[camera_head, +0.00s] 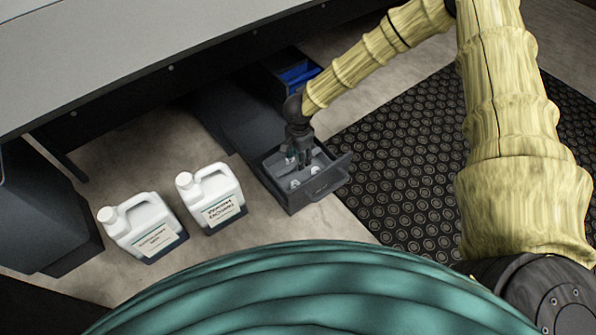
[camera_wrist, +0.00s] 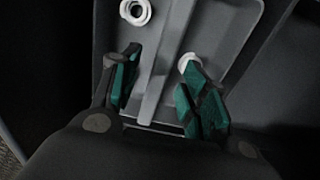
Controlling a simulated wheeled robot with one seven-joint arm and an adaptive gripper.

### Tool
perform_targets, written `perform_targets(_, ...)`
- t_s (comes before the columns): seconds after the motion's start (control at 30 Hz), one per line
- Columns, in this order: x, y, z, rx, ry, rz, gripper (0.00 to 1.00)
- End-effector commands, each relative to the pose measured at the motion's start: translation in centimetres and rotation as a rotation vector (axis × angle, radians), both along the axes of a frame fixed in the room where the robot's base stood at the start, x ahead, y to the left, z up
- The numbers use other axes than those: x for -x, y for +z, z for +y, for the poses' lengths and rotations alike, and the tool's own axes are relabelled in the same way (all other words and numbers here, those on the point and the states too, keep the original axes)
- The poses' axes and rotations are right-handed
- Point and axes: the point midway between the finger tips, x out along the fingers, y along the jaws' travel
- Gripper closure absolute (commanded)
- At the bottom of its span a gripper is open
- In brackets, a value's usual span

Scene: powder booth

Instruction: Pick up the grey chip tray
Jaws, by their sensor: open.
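The grey chip tray (camera_wrist: 227,40) fills the upper middle of the wrist view, with a raised divider (camera_wrist: 161,70) running along its middle. White round fittings lie in it on both sides of the divider. In the head view the tray sits within the dark open drawer or box (camera_head: 318,193), where their edges are hard to tell apart. My gripper (camera_wrist: 160,62) is open, with one green-padded finger on each side of the divider. In the head view my gripper (camera_head: 298,161) points down into the tray. Whether the fingertips touch it cannot be told.
Two white jugs (camera_head: 139,222) (camera_head: 209,192) stand on the floor left of the drawer. A blue bin (camera_head: 298,75) is behind my wrist, under the grey bench (camera_head: 120,45). A black studded mat (camera_head: 400,150) lies to the right.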

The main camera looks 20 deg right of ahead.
Motion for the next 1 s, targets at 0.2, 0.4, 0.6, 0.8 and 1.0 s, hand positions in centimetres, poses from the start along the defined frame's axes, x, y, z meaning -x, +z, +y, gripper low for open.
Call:
perform_targets(0.2,0.0,-2.6,0.2,0.000,0.000,0.000,0.55)
perform_targets(0.4,-0.1,-2.9,0.2,0.000,0.000,-0.001,0.55)
perform_targets(0.6,0.0,-2.8,0.2,0.000,0.001,-0.001,0.68)
perform_targets(0.8,0.0,-2.8,0.2,0.000,0.001,0.000,1.00)
perform_targets(1.0,0.0,-2.8,0.2,0.000,0.001,-0.001,1.00)
